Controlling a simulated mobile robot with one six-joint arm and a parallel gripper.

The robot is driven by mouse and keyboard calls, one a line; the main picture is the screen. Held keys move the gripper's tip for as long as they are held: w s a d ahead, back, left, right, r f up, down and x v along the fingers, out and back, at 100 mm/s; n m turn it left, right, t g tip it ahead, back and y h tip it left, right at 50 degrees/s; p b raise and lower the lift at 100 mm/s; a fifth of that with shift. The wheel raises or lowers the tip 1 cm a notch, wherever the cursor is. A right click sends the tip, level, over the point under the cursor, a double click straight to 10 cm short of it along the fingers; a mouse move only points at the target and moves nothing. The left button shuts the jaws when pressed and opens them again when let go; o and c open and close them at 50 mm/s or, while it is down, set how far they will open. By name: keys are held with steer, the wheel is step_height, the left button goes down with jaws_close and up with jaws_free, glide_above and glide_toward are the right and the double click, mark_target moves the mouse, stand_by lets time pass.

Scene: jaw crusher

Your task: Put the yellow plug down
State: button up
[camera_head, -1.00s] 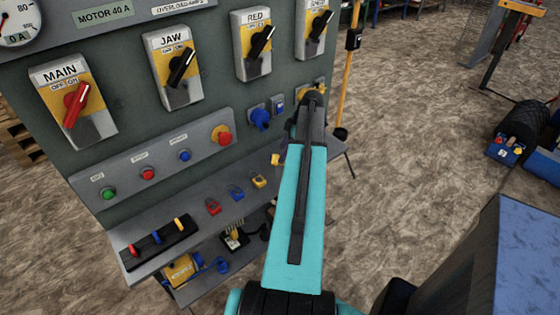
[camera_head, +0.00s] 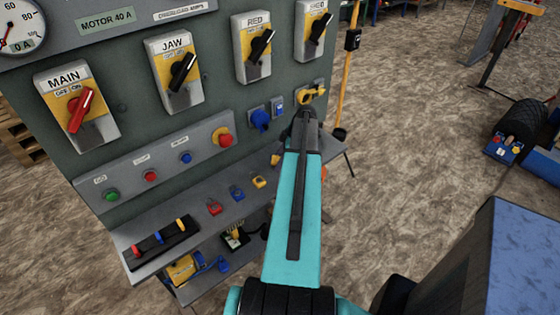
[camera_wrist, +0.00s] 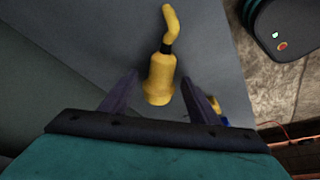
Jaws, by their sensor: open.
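The yellow plug (camera_wrist: 161,75) lies on the grey shelf (camera_wrist: 205,50) in the wrist view, its bent cable end pointing away from me. My gripper (camera_wrist: 159,80) is open, one finger on each side of the plug's wide end, with gaps showing beside it. In the head view a small yellow part (camera_head: 275,160), probably the plug, shows just left of my arm above the shelf. My fingers are hidden behind the arm there.
The panel has a yellow socket (camera_head: 312,95) and a blue one (camera_head: 260,120). A yellow pole (camera_head: 347,70) stands beyond the panel's right edge.

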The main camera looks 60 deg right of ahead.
mark_target(277, 158)
stand_by(0.4)
steer(key=c, duration=1.1)
steer(key=shift+r, duration=0.25)
steer(key=shift+r+b, duration=0.85)
steer(key=shift+r, duration=0.35)
steer(key=shift+s+a+r, duration=0.15)
steer(key=shift+a+r, duration=0.05)
steer(key=shift+r, duration=0.1)
steer(key=s+a+b, duration=0.1)
steer(key=s+a, duration=0.2)
steer(key=s, duration=0.1)
steer(key=s+a+r+b, duration=0.1)
steer(key=s+a+b, duration=0.1)
steer(key=s+a, duration=0.1)
steer(key=s+a+b, duration=0.1)
steer(key=s+a, duration=0.2)
steer(key=s, duration=0.2)
steer(key=shift+s+a+r, duration=0.1)
steer(key=shift+a+r, duration=0.15)
steer(key=shift+a, duration=0.1)
